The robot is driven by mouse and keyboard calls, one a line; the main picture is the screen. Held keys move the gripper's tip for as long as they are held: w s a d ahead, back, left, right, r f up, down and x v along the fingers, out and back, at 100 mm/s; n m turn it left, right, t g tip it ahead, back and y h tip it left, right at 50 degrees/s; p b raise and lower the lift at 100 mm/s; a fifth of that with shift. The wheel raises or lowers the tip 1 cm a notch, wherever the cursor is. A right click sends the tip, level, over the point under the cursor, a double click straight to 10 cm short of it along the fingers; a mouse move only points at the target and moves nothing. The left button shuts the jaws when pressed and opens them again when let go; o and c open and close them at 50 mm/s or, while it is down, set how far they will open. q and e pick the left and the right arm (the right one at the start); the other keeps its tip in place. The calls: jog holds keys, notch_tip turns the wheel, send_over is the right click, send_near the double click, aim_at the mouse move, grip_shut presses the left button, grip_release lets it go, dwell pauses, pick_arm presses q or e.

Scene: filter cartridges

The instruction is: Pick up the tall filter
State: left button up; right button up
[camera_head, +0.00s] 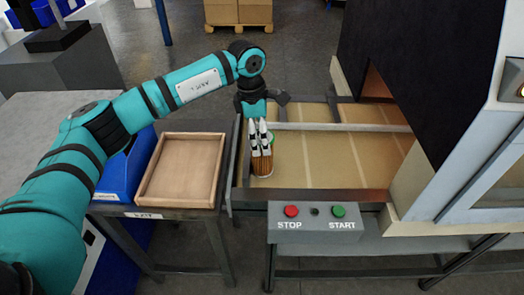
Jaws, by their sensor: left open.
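One filter (262,167) with a brown pleated body and a pale bottom rim stands at the left end of the tan conveyor bed. A bit of green shows at its upper right. My left gripper (261,151) points down over the filter, its fingers overlapping the filter's upper part in the view. The gripper is open. The fingers hide much of the filter, and I cannot tell whether they touch it. My right gripper is not in view.
An empty wooden tray (146,193) sits on a table left of the conveyor (330,160). A blue bin (120,172) stands beside it. A control box (318,222) with STOP and START buttons is in front. A dark machine housing (420,60) rises at right.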

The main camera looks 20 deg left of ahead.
aim_at(261, 165)
pick_arm(q)
jog(key=f, duration=0.1)
jog(key=f+p, duration=0.1)
jog(key=f, duration=0.1)
jog(key=shift+s+d+f+p, duration=0.1)
jog(key=shift+d+f+p, duration=0.25)
jog(key=shift+f+p, duration=0.05)
jog(key=shift+d+f, duration=0.1)
jog(key=shift+f, duration=0.45)
jog(key=c, duration=1.3)
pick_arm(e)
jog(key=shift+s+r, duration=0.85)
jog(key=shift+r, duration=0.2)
